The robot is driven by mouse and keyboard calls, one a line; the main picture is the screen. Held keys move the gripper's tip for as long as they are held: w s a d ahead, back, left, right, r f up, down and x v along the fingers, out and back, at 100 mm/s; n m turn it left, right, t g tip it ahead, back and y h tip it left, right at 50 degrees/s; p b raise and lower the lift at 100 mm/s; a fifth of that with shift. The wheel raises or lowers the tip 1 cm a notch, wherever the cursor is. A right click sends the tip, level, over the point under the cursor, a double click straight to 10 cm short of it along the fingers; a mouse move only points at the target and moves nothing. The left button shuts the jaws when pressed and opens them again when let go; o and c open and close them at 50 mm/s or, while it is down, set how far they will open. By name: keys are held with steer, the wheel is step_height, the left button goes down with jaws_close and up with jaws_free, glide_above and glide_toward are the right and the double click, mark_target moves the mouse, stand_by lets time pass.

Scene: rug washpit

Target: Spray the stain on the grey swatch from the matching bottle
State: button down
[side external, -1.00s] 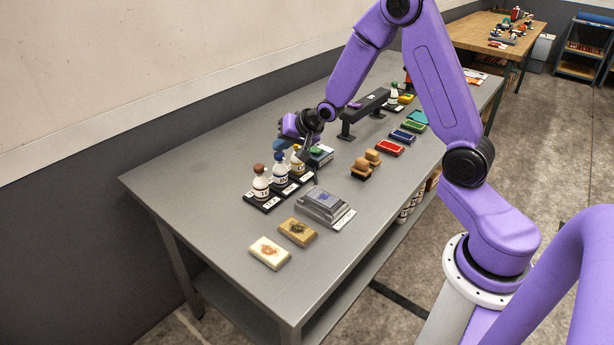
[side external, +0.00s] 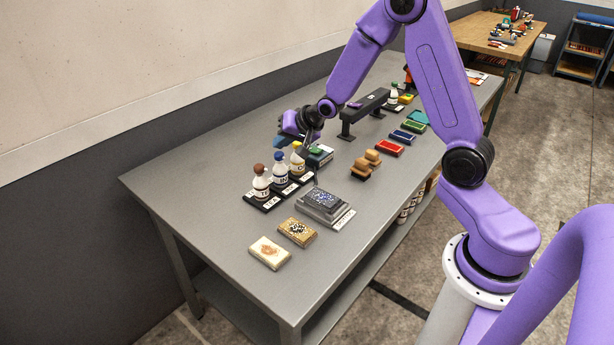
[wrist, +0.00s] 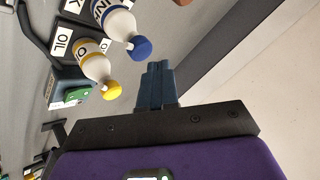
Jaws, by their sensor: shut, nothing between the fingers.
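The grey swatch (side external: 331,205) lies on a stepped grey block with a label at its front. Its dark blue stain (side external: 324,198) is dotted with white specks. The blue-capped INK bottle (side external: 280,173) stands between the brown-capped TEA bottle (side external: 261,186) and the yellow-capped OIL bottle (side external: 298,162). The wrist view also shows the INK bottle (wrist: 117,24) and the OIL bottle (wrist: 92,64). My gripper (wrist: 156,75) is shut and empty, beside the blue and yellow caps. In the side view my gripper (side external: 282,140) is behind the bottles, its fingers partly hidden.
A tan swatch (side external: 311,236) with white specks over its dark stain and a cream swatch (side external: 283,262) with an orange-brown stain lie in front. Brown brushes (side external: 361,168), coloured trays (side external: 389,149) and a dark raised bar (side external: 371,103) are farther along. The table's near-left area is clear.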

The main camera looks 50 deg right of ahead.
mark_target(282, 154)
steer(key=shift+r, duration=0.15)
steer(key=shift+r, duration=2.95)
stand_by(0.6)
step_height(282, 154, up, 3)
steer(key=shift+f, duration=0.15)
steer(key=shift+f, duration=0.15)
steer(key=shift+f, duration=4.2)
steer(key=shift+f, duration=0.1)
steer(key=shift+f, duration=0.35)
